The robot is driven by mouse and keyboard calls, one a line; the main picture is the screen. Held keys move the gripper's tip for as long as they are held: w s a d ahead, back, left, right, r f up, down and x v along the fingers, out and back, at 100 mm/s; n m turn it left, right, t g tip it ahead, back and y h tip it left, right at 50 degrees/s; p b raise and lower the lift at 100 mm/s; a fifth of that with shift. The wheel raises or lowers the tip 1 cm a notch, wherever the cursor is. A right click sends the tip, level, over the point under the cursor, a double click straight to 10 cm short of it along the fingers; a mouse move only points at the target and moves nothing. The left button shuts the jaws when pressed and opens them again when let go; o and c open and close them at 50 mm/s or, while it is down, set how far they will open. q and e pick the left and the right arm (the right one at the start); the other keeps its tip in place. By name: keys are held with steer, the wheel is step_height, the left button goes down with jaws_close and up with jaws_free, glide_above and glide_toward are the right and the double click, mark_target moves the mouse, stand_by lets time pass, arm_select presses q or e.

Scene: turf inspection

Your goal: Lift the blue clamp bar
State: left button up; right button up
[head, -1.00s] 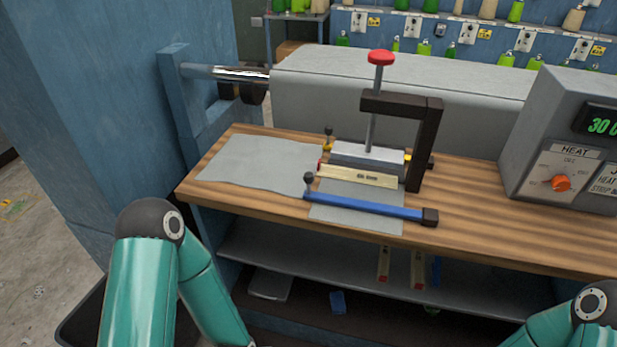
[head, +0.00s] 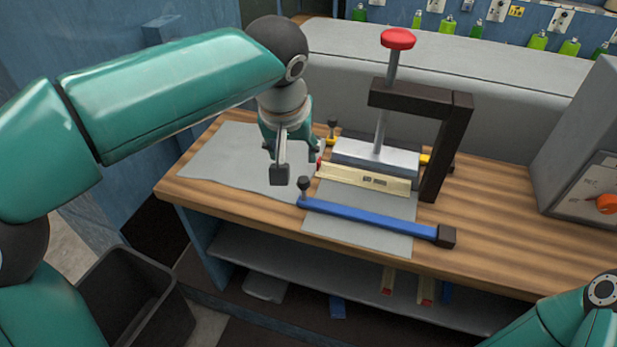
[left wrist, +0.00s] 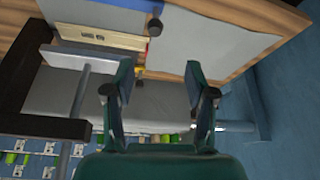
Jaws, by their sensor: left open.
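The blue clamp bar (head: 372,218) lies across the front of the wooden bench, over a grey sheet. It has a dark knob at its left end and a black block at its right end. Part of it shows at the top edge of the left wrist view (left wrist: 125,4). My left gripper (head: 290,165) is over the bench, left of and behind the bar's knob end, apart from the bar. It points down. In the left wrist view its two fingers (left wrist: 158,85) are spread with nothing between them. My right gripper is out of view; only my right arm shows at lower right.
A dark-framed press with a red knob (head: 398,39) stands behind the bar. A cream strip (head: 362,178) and a yellow bar (head: 332,140) lie near it. A grey sheet (head: 222,165) covers the bench's left. A control box (head: 590,165) stands at right. The front right bench is clear.

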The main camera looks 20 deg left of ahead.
mark_target(302, 181)
arm_select(q)
steer(key=x, duration=1.6)
steer(key=shift+w+d+f, duration=0.1)
steer(key=shift+d+f, duration=0.2)
steer(key=shift+d, duration=0.1)
steer(key=shift+c, duration=0.2)
jaws_close()
steer(key=shift+a, duration=0.1)
